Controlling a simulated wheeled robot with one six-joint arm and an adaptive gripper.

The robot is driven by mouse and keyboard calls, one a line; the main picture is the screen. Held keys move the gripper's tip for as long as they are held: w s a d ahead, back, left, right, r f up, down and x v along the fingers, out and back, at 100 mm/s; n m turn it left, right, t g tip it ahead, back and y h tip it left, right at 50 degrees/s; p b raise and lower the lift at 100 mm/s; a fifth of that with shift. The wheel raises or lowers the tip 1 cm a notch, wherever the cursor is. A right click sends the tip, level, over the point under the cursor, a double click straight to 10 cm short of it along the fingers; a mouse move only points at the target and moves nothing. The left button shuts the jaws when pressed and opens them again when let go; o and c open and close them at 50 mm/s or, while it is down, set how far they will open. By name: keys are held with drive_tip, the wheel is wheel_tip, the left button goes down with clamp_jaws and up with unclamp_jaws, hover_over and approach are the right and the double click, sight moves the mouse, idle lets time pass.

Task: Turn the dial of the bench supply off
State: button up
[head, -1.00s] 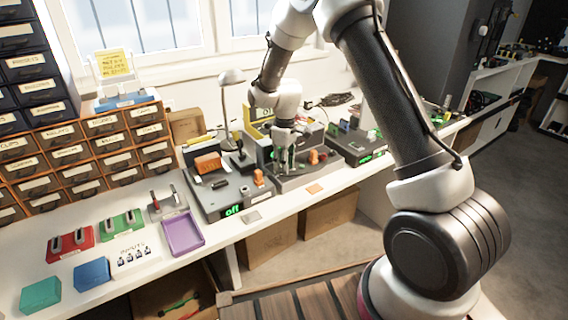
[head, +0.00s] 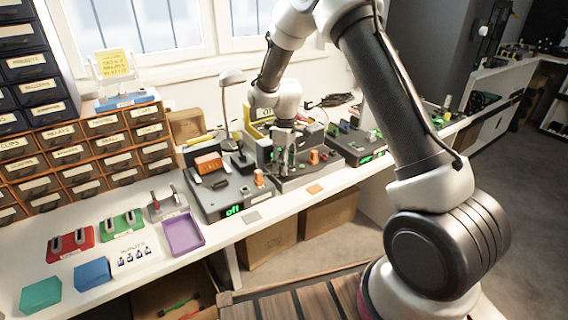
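Three dark grey boxes with controls stand on the bench; I cannot tell for certain which one is the bench supply. The left box (head: 222,200) has a green display reading "off" and an orange dial (head: 258,177). The middle box (head: 295,181) has an orange knob (head: 314,157) and a red part beside it. The right box (head: 350,146) has a lit green display too small to read. My gripper (head: 282,167) points down over the middle box, left of its orange knob. Its fingers are small and dark, and whether they are open or touching anything is unclear.
A desk lamp (head: 232,78) stands behind the left box. A purple tray (head: 184,235), red (head: 70,243) and green (head: 122,225) switch blocks lie to the left. Drawer cabinets (head: 85,155) fill the back left. My arm covers part of the bench's right side.

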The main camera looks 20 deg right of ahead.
wheel_tip(320, 180, up, 12)
drive_tip(key=shift+w+d, duration=0.2)
idle(0.4)
drive_tip(key=s+d+r+m+t, duration=0.1)
drive_tip(key=s+d+r+m, duration=0.2)
drive_tip(key=s, duration=0.8)
drive_tip(key=s+d+r+m+t, duration=0.2)
drive_tip(key=s+d+r+m, duration=0.2)
drive_tip(key=s, duration=0.8)
drive_tip(key=s+d+r+m+t, duration=0.1)
drive_tip(key=s+d+r+m, duration=0.2)
drive_tip(key=s+d+r, duration=0.4)
drive_tip(key=s+r, duration=0.3)
drive_tip(key=s, duration=0.1)
drive_tip(key=shift+s+d+m+t, duration=0.25)
drive_tip(key=shift+s+m+t, duration=0.05)
drive_tip(key=shift+s+t, duration=0.1)
